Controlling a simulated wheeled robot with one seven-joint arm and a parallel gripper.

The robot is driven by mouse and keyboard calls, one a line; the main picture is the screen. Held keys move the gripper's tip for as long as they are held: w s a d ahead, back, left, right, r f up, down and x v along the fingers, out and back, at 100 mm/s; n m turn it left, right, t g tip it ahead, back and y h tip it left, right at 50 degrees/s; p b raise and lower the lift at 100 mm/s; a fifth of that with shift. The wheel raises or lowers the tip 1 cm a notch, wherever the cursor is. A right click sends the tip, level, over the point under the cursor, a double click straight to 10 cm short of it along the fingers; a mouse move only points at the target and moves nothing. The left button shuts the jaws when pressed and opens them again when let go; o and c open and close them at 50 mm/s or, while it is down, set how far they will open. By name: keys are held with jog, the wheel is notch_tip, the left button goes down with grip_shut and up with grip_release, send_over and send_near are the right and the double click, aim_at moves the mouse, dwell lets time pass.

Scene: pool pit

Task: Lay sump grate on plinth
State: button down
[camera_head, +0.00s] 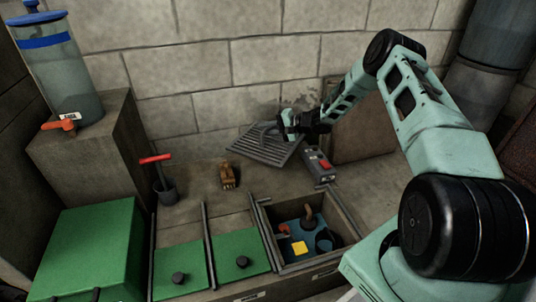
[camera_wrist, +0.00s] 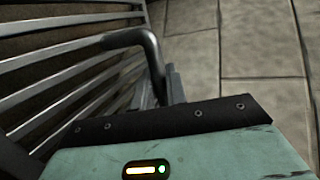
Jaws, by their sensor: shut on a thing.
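The sump grate (camera_head: 262,147) is a grey slatted panel with a bent bar handle. It appears tilted in front of the block wall in the head view. Its slats (camera_wrist: 60,75) and dark handle (camera_wrist: 135,38) fill the left of the wrist view.
An open sump box (camera_head: 349,222) with a blue interior holds several small items. Green lids (camera_head: 238,254) lie left of it. A grey device with a red button (camera_head: 320,165), a brown brush (camera_head: 228,176) and a red-handled tool (camera_head: 163,175) stand near the grate.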

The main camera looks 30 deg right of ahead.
aim_at(268, 143)
notch_tip(268, 143, down, 7)
jog(key=b, duration=0.3)
jog(key=shift+r, duration=0.2)
jog(key=c, duration=1.4)
grip_release()
